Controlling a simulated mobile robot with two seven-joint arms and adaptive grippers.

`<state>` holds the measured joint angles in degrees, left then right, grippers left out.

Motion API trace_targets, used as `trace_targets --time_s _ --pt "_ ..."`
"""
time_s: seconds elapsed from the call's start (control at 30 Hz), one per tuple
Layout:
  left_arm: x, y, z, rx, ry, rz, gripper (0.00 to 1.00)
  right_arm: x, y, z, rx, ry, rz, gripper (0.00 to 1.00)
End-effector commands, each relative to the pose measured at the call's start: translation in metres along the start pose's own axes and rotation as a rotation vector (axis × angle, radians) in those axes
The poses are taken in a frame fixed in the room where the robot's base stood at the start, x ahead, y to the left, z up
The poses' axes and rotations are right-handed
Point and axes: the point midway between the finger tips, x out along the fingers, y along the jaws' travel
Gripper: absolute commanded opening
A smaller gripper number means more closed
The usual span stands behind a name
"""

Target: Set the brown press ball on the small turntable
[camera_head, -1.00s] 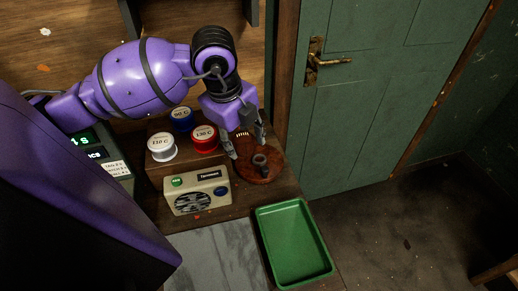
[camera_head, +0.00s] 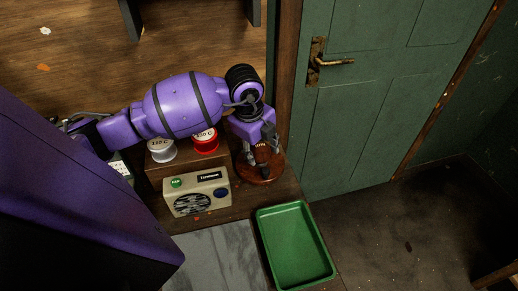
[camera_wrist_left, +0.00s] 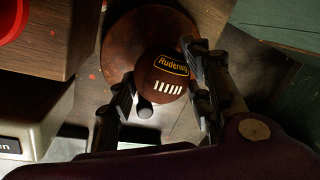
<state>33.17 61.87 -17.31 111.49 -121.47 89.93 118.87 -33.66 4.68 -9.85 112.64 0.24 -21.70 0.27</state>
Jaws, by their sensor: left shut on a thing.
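The brown press ball (camera_wrist_left: 163,78), with a gold-edged "Ruderweg" label and white laces, is between the fingers of my left gripper (camera_wrist_left: 163,86). In the head view the left gripper (camera_head: 262,157) points down over the small turntable and is shut on the ball, whose laces (camera_head: 262,147) just show. The turntable (camera_head: 272,175) is a round reddish-brown disc; its edge shows behind the ball in the left wrist view (camera_wrist_left: 120,42). The dark ring on the turntable is hidden now. I cannot tell whether the ball touches it. My right gripper is out of view.
A beige device (camera_head: 197,192) with a grille stands left of the turntable. Red (camera_head: 205,142) and white (camera_head: 162,151) lidded tins stand on a wooden block behind it. A green tray (camera_head: 293,245) lies in front. A green door (camera_head: 372,90) is to the right.

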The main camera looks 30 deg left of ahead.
Motion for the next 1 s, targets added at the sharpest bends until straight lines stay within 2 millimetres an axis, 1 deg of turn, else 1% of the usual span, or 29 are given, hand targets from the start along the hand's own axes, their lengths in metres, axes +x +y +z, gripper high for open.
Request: trace_targets --time_s 0.1,0.23,0.27,0.37,0.4,0.67,0.77,0.87,1.0 --pt "-0.001 0.000 0.000 0.000 0.000 -0.001 0.17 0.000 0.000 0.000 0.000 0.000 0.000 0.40" --pt "0.003 0.001 0.000 0.000 0.000 0.000 0.17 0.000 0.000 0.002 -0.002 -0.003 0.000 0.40" --pt "0.003 0.001 0.000 0.000 0.000 0.000 0.50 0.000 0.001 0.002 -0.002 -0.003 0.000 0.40" --pt "0.002 0.001 0.000 0.000 0.000 0.000 0.63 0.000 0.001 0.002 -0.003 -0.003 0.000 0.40" --pt "0.002 0.001 0.000 0.000 0.000 0.000 0.65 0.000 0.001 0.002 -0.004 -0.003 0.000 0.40" --pt "0.002 0.001 0.000 -0.001 0.000 0.000 0.65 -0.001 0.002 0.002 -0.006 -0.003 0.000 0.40" --pt "-0.003 -0.001 0.000 0.000 0.000 -0.002 0.65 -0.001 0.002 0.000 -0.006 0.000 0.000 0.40" --pt "-0.015 -0.001 0.001 -0.001 -0.002 -0.003 0.65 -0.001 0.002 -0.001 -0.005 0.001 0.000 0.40" --pt "-0.043 -0.001 0.001 0.001 -0.002 -0.005 0.65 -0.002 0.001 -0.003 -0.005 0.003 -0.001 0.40"
